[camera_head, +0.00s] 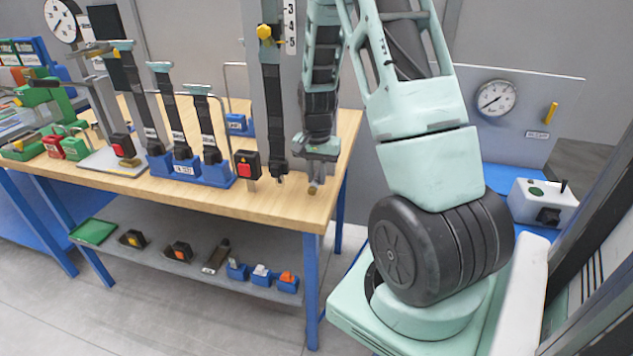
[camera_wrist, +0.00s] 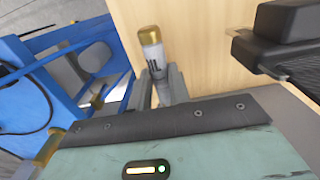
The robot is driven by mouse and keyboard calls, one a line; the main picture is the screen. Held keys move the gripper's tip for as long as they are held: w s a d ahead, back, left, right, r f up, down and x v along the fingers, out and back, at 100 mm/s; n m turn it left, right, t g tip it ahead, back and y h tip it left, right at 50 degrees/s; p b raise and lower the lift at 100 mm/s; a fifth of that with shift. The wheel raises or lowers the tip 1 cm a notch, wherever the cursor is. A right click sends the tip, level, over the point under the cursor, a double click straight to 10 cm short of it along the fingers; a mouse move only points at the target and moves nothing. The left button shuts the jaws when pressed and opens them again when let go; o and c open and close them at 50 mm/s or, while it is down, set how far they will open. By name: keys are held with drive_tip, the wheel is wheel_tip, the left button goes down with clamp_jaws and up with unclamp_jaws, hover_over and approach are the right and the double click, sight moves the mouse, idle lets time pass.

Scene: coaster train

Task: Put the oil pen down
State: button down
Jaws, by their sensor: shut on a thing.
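The oil pen (camera_wrist: 152,55) is a pale cylinder with a gold end and dark lettering, partly hidden by the fingers in the wrist view. My gripper (camera_wrist: 164,86) is shut on it. In the head view my gripper (camera_head: 316,160) is over the right end of the wooden bench top (camera_head: 275,205), near the edge. Only a small brownish tip of the pen (camera_head: 313,188) shows below the fingers there. Whether the tip touches the wood I cannot tell.
A black box with a red button (camera_head: 247,165) and an upright dark strap (camera_head: 272,110) stand just left of my gripper. Blue bases with straps (camera_head: 215,172) stand farther left. The front right bench corner is clear. Several small items lie on the lower shelf (camera_head: 210,268).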

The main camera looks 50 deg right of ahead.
sight(317, 177)
drive_tip(key=shift+f+p, duration=0.35)
drive_tip(key=shift+f, duration=1.4)
drive_tip(key=shift+f, duration=0.15)
drive_tip(key=c, duration=1.3)
unclamp_jaws()
wheel_tip(317, 177, up, 8)
drive_tip(key=shift+f+b, duration=0.1)
drive_tip(key=shift+b, duration=0.3)
